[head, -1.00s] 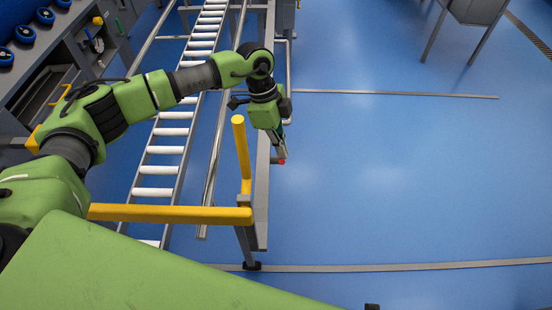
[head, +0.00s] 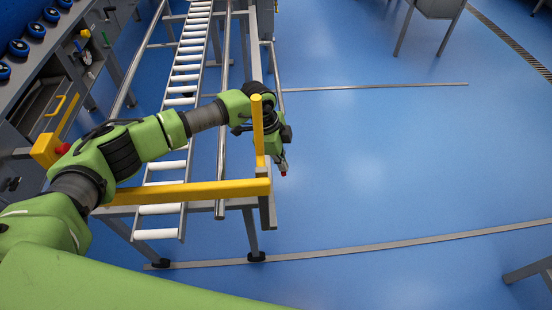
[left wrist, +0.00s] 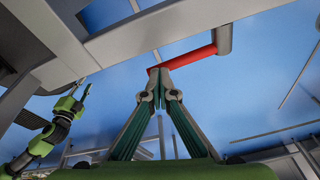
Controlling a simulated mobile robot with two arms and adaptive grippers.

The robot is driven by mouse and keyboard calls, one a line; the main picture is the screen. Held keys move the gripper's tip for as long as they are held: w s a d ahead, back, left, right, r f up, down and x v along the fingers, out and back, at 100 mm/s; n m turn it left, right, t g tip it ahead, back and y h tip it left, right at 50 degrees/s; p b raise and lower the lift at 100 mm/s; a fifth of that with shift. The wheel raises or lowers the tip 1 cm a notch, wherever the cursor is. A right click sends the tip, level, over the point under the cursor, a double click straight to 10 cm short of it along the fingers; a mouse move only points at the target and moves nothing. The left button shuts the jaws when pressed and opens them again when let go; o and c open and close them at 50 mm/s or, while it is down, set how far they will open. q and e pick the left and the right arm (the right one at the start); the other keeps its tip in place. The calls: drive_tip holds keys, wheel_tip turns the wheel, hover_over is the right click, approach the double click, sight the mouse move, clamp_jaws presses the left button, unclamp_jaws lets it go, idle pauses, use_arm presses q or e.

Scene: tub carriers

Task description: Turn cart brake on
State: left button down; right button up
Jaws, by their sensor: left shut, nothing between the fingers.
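A red lever (left wrist: 190,58) shows in the left wrist view, running from my fingertips up to a grey cylinder (left wrist: 224,38) beside a grey frame beam (left wrist: 125,45). A small red spot shows at my fingertips in the head view. My left gripper (left wrist: 158,78) is shut, its tips at the lever's lower left end; I cannot tell whether they touch it. In the head view this gripper (head: 282,163) hangs just right of the frame's end. A green jointed arm (left wrist: 62,118) shows small at the left of the wrist view; its gripper's state is unclear.
A yellow post (head: 257,125) and yellow bar (head: 190,192) stand close to my left forearm. The white-roller track (head: 184,88) runs along the frame. A workbench with drawers (head: 50,100) is at the left. Blue floor (head: 380,150) is open to the right.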

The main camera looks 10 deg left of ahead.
use_arm(q)
drive_tip(key=shift+s+d+f, duration=0.1)
drive_tip(key=shift+s+f, duration=0.1)
drive_tip(key=shift+f, duration=0.15)
idle(0.3)
drive_tip(key=v, duration=1.2)
